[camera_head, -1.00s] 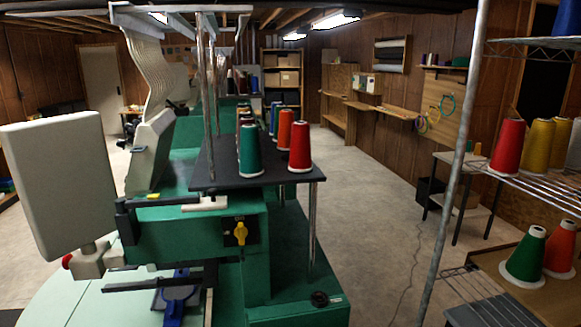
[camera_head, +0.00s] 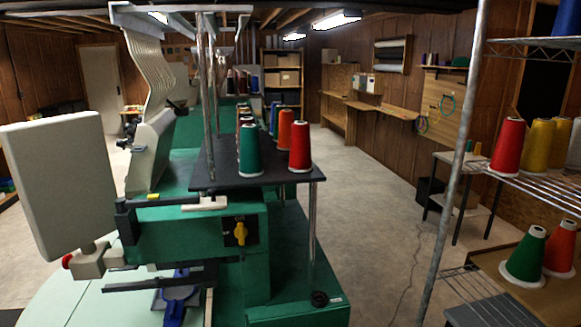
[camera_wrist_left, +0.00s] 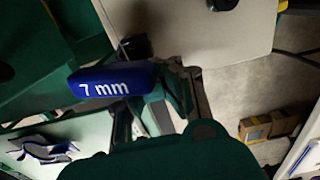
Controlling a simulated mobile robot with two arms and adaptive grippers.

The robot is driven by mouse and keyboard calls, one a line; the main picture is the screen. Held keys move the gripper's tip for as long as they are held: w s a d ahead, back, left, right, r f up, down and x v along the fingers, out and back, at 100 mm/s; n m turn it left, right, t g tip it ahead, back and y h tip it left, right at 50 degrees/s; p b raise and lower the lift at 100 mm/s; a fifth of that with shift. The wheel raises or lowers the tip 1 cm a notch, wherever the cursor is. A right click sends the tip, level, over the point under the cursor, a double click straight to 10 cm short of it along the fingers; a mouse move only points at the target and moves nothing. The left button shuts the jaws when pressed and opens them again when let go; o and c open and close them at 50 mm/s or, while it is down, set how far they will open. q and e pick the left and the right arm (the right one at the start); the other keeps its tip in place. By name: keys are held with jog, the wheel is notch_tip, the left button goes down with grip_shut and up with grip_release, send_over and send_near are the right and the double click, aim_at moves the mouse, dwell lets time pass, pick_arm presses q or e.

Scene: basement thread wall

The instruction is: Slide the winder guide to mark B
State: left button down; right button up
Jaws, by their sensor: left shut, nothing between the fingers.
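I cannot pick out the winder guide or mark B with certainty in either view. The green machine (camera_head: 285,255) stands at the centre of the head view, with a yellow knob (camera_head: 240,233) on its side and a pale piece (camera_head: 207,203) above it. My right gripper is not in view.
Thread cones (camera_head: 300,147) stand on a black shelf (camera_head: 215,174) over the machine. A beige panel (camera_head: 62,185) is at the left. A metal rack (camera_head: 530,172) with more cones is at the right. Clear floor (camera_head: 372,215) lies between machine and rack.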

pick_arm(q)
jog(key=shift+s, duration=0.2)
jog(key=shift+s+d+p, duration=0.15)
jog(key=shift+s+p, duration=0.2)
jog(key=shift+s, duration=0.3)
jog(key=shift+s, duration=0.25)
dwell(0.3)
jog(key=shift+s+d, duration=0.2)
jog(key=shift+s, duration=0.5)
jog(key=shift+s, duration=0.15)
jog(key=shift+s+d+p, duration=0.2)
jog(key=shift+s+p, duration=0.2)
jog(key=shift+s, duration=0.35)
jog(key=shift+s, duration=0.1)
dwell(0.3)
